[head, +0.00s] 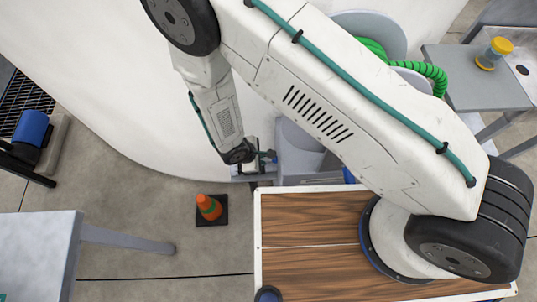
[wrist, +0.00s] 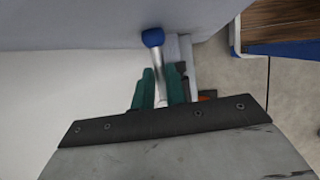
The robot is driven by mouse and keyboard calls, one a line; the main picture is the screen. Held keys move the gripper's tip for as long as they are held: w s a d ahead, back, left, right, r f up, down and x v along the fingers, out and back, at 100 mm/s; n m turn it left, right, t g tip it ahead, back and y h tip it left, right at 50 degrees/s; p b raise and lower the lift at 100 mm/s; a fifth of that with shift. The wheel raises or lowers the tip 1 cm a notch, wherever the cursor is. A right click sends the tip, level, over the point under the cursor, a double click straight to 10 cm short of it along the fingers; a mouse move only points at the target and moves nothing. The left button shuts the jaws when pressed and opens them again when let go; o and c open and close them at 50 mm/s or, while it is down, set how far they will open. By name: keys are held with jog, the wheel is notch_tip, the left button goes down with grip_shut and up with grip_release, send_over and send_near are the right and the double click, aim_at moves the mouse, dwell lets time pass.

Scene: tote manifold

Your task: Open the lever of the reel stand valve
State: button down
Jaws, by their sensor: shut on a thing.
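In the wrist view the lever (wrist: 157,58) is a silver rod with a blue knob (wrist: 153,37) at its far end. My gripper (wrist: 161,78) has its two green fingers on either side of the rod, shut on it below the knob. The fingers and the dark gripper body hide the lower end of the lever and most of the valve. In the head view my gripper (head: 265,157) is at the grey reel stand (head: 296,150), small and partly hidden by my arm. The lever cannot be made out there.
A green hose (head: 430,72) is on the reel behind my arm. An orange cone (head: 209,207) stands on the floor at lower left of the stand. A grey table (head: 475,90) is at right, another (head: 38,250) at lower left. Floor between cone and left table is clear.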

jog(key=c, duration=1.4)
grip_release()
jog(key=shift+c, duration=0.2)
jog(key=shift+r, duration=0.1)
jog(key=v, duration=0.7)
jog(key=shift+r, duration=0.3)
jog(key=shift+s+a, duration=0.1)
jog(key=shift+a, duration=0.1)
